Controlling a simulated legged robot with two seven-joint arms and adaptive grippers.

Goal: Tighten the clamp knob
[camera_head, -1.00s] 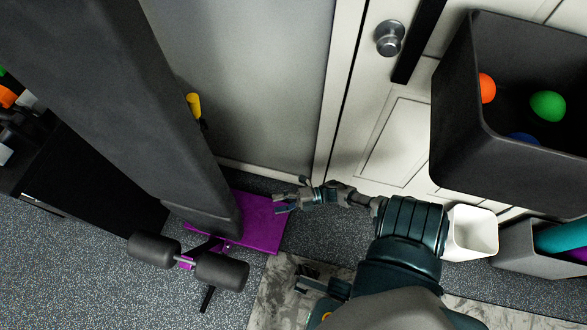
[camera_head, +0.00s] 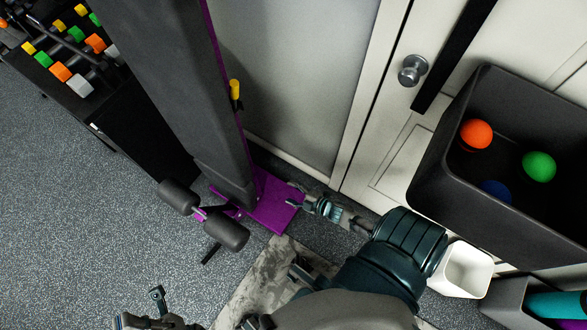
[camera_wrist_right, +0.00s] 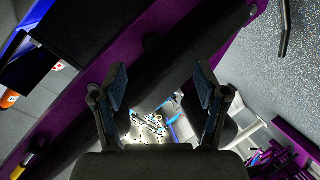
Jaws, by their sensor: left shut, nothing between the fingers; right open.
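A yellow knob (camera_head: 235,88), likely the clamp knob, sticks out from the side of the dark upright bench pad (camera_head: 185,90). A yellow piece (camera_wrist_right: 22,165) at the lower left of the right wrist view may be the same knob. My right gripper (camera_head: 295,197) is low by the purple base plate (camera_head: 272,207), well below and apart from the knob. In the right wrist view its two fingers (camera_wrist_right: 162,82) are spread, with nothing held, in front of a dark pad. My left gripper (camera_head: 152,308) is at the bottom left, shut and empty, far from the knob.
Padded rollers (camera_head: 222,232) stick out at the bench's foot. A rack of coloured dumbbells (camera_head: 75,45) is at the upper left. A dark bin with balls (camera_head: 470,185) and a white bin (camera_head: 465,270) stand right. A door (camera_head: 400,150) is behind; speckled floor is clear at left.

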